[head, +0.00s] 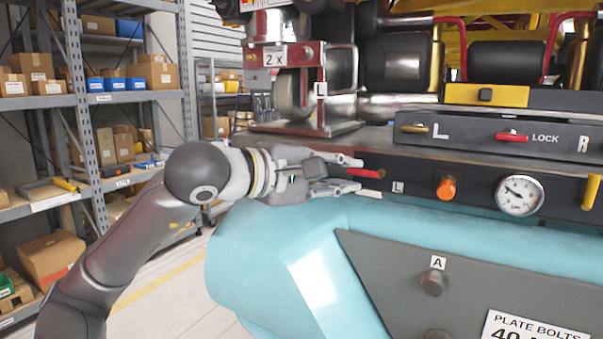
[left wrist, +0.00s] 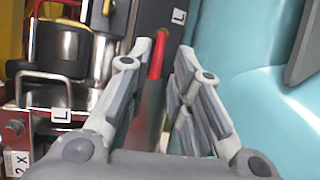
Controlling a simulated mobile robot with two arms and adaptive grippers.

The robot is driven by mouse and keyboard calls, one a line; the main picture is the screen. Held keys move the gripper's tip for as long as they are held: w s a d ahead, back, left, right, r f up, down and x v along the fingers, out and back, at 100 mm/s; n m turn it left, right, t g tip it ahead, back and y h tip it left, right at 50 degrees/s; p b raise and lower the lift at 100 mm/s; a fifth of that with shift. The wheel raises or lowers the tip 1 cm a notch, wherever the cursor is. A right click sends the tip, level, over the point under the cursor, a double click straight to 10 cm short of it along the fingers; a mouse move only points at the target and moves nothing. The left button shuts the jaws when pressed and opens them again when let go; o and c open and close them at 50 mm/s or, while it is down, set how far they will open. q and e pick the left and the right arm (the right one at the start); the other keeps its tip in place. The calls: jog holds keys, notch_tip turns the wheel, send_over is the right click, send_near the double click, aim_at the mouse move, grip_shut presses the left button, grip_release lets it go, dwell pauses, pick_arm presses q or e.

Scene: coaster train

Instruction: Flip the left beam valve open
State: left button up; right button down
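The left beam valve has a red lever (head: 370,173) on the dark front panel, beside an L label (head: 398,187). In the left wrist view the red lever (left wrist: 157,57) shows in the gap between the two fingers, closer to the left finger. My left gripper (head: 357,174) is open and reaches in from the left; it also shows in the left wrist view (left wrist: 166,48). I cannot tell whether a finger touches the lever. My right gripper is out of view.
An orange knob (head: 446,187), a gauge (head: 519,195) and a yellow lever (head: 591,192) sit farther right on the panel. A LOCK panel with a red lever (head: 512,138) is above. The teal beam (head: 290,240) bulges just below my gripper. Shelves (head: 82,95) stand at left.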

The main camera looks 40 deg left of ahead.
pick_arm(q)
jog(key=v, duration=0.7)
jog(key=shift+s, duration=0.2)
dwell(0.7)
